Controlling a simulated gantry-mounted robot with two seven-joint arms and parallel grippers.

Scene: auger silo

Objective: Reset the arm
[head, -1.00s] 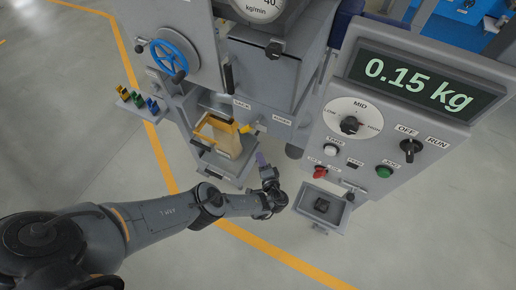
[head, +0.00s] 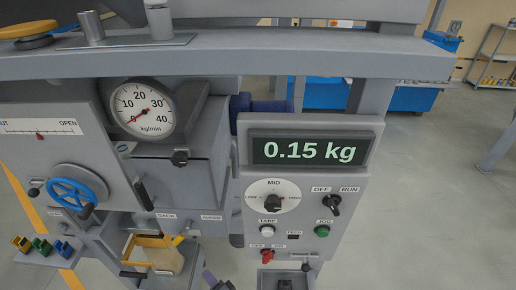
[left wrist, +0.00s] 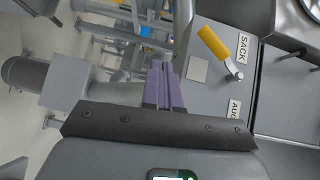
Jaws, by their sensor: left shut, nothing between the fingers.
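My left gripper (head: 211,279) shows only in part at the bottom edge of the head view, in front of the machine and right of the sack holder. In the left wrist view its purple fingers (left wrist: 164,88) are together with nothing between them. A yellow-handled lever (left wrist: 215,43) beside the SACK label stands right of the fingers, apart from them. Most of my left arm is out of the head view. My right gripper is in neither view.
The control panel (head: 246,210) has a display (head: 308,150) reading 0.15 kg. The flow gauge (head: 145,109) reads near zero. A blue handwheel (head: 78,194), coloured clips (head: 40,246) and a sack (head: 165,258) stand at left. Open floor (head: 430,210) lies at right.

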